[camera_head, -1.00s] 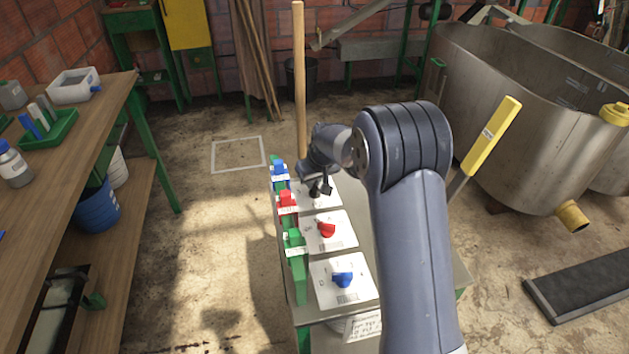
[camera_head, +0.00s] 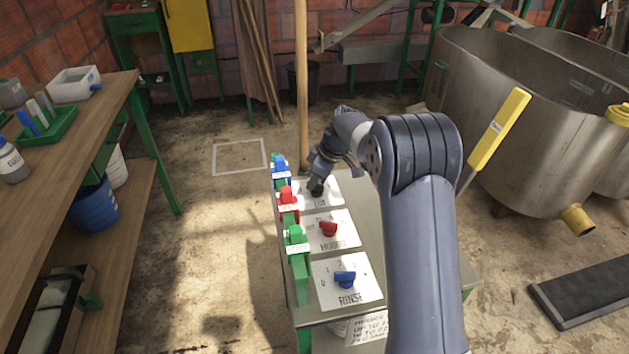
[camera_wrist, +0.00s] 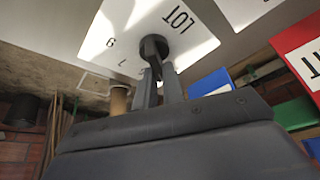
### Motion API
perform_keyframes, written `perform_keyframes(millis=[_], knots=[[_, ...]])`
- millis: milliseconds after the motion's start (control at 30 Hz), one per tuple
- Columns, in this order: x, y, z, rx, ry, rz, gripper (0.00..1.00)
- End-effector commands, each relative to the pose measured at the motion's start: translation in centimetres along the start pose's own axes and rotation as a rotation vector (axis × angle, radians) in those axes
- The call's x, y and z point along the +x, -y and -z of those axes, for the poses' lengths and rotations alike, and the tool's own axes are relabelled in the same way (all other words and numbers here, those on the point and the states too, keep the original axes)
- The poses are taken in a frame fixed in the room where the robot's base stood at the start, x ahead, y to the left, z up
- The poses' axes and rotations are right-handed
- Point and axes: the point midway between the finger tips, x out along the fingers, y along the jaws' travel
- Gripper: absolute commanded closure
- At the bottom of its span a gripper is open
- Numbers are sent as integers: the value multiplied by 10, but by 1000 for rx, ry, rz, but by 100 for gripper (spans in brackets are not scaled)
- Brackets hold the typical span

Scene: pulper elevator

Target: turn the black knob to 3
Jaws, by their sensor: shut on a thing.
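The black knob (camera_wrist: 153,46) is on a white plate (camera_wrist: 105,38) marked LOT, with numbers along its far side. In the head view the knob (camera_head: 317,186) is on the farthest of three plates, partly hidden by my gripper. My gripper (camera_wrist: 157,70) is shut on the black knob, its two fingers on either side of it. It comes in from the far side of the box in the head view (camera_head: 319,180). The number the knob points to cannot be read.
A red knob (camera_head: 328,229) and a blue knob (camera_head: 345,279) sit on nearer plates. A wooden pole (camera_head: 302,80) stands just behind the box. A yellow-handled lever (camera_head: 498,130) rises at right.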

Motion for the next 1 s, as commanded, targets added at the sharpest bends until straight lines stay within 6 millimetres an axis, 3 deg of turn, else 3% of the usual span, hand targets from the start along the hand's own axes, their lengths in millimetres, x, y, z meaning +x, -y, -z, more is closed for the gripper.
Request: perform_keyframes(millis=[667,700,933,1000], knots=[[0,0,-1,-54,3,23,100],[0,0,-1,-53,3,23,88],[0,0,0,-53,2,22,69],[0,0,0,-52,2,22,69]])
